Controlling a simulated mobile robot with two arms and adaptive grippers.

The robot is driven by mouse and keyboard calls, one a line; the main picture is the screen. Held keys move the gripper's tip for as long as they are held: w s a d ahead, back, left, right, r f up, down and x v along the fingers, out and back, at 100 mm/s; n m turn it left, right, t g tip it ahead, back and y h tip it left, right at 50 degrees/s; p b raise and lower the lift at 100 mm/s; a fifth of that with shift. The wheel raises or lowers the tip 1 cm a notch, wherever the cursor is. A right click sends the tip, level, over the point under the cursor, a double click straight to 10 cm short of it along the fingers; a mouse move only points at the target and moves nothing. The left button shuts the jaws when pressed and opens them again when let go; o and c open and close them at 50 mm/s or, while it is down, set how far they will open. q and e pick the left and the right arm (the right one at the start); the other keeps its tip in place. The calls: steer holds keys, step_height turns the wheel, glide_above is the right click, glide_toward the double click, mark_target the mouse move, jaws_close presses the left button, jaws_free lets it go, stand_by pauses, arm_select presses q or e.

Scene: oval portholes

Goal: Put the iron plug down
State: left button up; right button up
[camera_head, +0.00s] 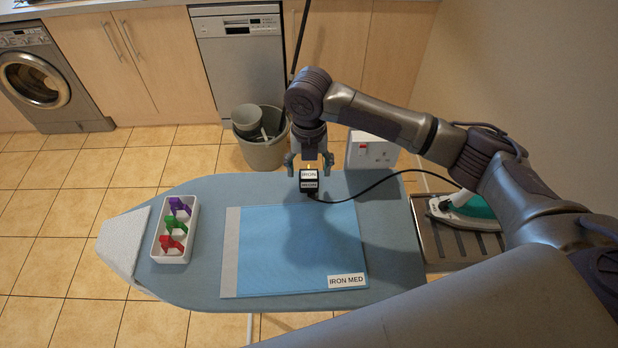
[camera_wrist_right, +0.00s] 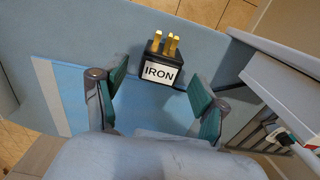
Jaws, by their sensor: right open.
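The black iron plug (camera_head: 309,182) with its white IRON label stands on the ironing board, at the back edge of the blue cloth. Its brass prongs point up, and a black cable runs from it to the right. In the right wrist view the plug (camera_wrist_right: 161,66) lies just beyond the fingertips, with a gap on each side. My right gripper (camera_head: 309,163) is open and empty, just above and behind the plug in the head view. It also shows open in the right wrist view (camera_wrist_right: 158,90). My left gripper is not in view.
The ironing board (camera_head: 205,280) carries a blue cloth (camera_head: 290,265) marked IRON MED and a white tray (camera_head: 160,240) of coloured clips. A socket box (camera_head: 385,157) with a red switch stands at the back right. The iron (camera_head: 465,208) rests on a rack at right.

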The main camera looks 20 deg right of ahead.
mark_target(309, 174)
step_height(309, 174, up, 8)
steer(key=shift+f+b, duration=0.25)
steer(key=shift+b, duration=0.3)
